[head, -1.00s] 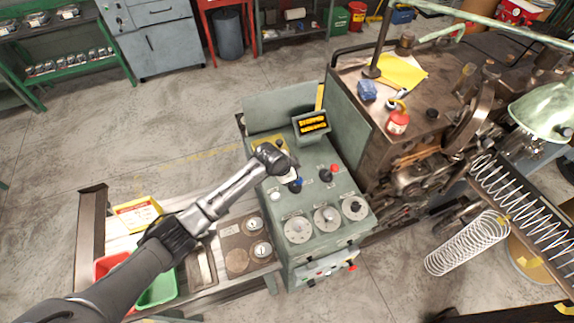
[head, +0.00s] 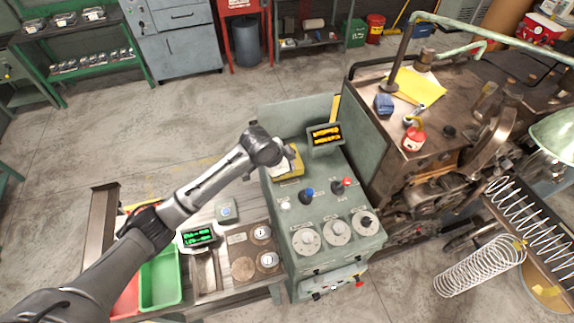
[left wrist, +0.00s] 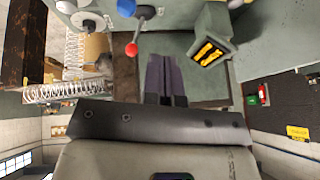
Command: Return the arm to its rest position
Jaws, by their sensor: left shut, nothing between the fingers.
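My left arm reaches in from the left in the head view. My left gripper (head: 290,162) hangs over the back left part of the green control console (head: 335,207), near a yellow patch there. In the left wrist view the left gripper's fingers (left wrist: 166,78) are together, with nothing between them. The blue knob (head: 306,194) and the red-tipped lever (head: 341,185) stand on the console in front of the gripper, apart from it. The lever's red ball also shows in the left wrist view (left wrist: 131,49). My right gripper is in neither view.
The amber display (head: 325,135) stands at the console's back, close to the gripper. Left of the console, a bench holds a green display (head: 198,236), dials and a green bin (head: 160,279). The coiling machine (head: 415,150) stands at right. Open floor (head: 120,150) lies behind the arm.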

